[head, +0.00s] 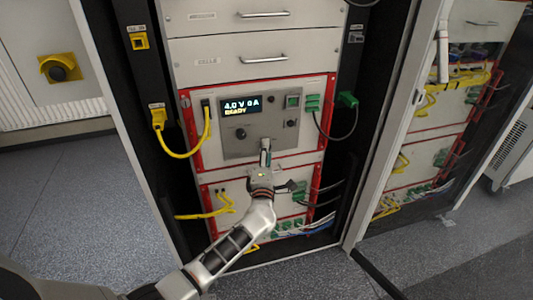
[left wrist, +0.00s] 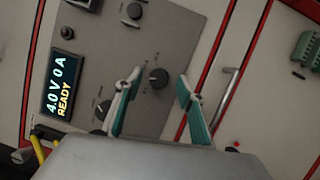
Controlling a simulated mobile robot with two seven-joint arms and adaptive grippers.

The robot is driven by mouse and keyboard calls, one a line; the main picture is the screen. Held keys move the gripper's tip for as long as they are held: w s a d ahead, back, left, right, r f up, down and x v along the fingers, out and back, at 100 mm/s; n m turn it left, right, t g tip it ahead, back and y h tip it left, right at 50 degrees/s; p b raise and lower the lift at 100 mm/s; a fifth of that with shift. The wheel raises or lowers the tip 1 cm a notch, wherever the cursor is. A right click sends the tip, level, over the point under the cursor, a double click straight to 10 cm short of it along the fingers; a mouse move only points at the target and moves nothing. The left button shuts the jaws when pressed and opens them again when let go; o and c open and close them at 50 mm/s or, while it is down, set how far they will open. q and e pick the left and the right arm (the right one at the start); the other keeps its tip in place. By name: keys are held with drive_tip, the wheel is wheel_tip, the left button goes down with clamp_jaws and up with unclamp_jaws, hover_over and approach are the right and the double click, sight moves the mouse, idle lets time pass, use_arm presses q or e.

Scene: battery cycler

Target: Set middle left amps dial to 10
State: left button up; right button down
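The grey control panel (head: 270,131) has a lit display (head: 241,105) reading "4.0 V 0 A READY". In the left wrist view, the display (left wrist: 61,86) appears turned on its side. A black dial (left wrist: 158,78) shows between the fingertips of my left gripper (left wrist: 160,82), which is open. I cannot tell whether the fingers touch it. The dial labels are unreadable. In the head view, my left gripper (head: 266,150) covers the panel's lower middle. My right gripper is out of view.
A yellow cable (head: 189,154) hangs left of the panel, and a black cable (head: 338,138) loops from green connectors on its right. Drawers with handles (head: 263,58) sit above. A glass cabinet door (head: 398,110) stands on the right.

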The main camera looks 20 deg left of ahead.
use_arm(q)
drive_tip(key=v, duration=1.2)
drive_tip(key=shift+r, duration=0.1)
